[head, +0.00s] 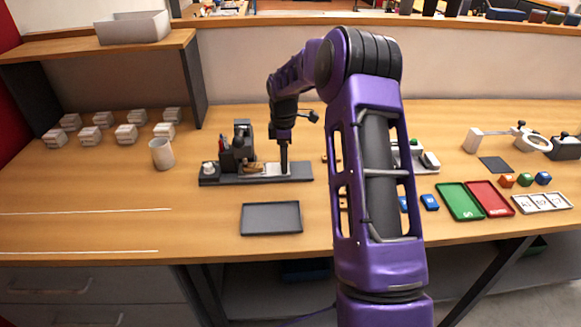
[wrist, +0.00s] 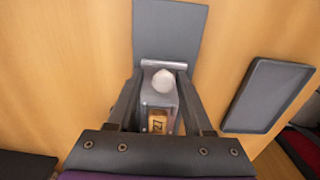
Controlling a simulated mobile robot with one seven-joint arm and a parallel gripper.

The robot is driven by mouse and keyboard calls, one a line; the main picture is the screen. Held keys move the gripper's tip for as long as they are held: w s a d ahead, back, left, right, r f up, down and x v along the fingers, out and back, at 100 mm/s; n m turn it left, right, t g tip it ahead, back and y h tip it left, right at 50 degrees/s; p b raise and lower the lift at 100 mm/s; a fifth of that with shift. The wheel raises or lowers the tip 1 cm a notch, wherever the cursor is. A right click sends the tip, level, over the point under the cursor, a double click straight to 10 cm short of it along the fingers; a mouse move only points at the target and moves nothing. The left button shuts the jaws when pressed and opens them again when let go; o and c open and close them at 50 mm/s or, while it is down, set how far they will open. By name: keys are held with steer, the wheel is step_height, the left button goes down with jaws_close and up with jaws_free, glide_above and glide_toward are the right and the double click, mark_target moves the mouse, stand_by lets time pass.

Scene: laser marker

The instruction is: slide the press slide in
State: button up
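The marker machine (head: 239,155) stands on a dark base plate (head: 299,171) left of centre in the head view. The press slide (wrist: 150,97) is a grey metal block with a pale rounded knob (wrist: 163,81), seen in the wrist view. A wooden tag (wrist: 157,120) with a dark mark sits at its near end, partly hidden by my gripper. My gripper (head: 284,172) points down over the slide's right end. In the wrist view its fingers (wrist: 161,78) are apart, one on each side of the knob, with a gap visible; I cannot tell whether either touches the slide.
An empty dark tray (head: 271,218) lies in front of the machine. Green (head: 459,201) and red (head: 489,198) trays lie at the right. The table's front left is clear.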

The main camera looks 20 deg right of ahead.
steer(key=shift+s+f, duration=0.4)
steer(key=shift+f, duration=0.05)
step_height(320, 180, up, 5)
steer(key=p, duration=0.3)
steer(key=shift+w+p, duration=0.15)
steer(key=shift+p, duration=0.15)
steer(key=shift+r, duration=1.25)
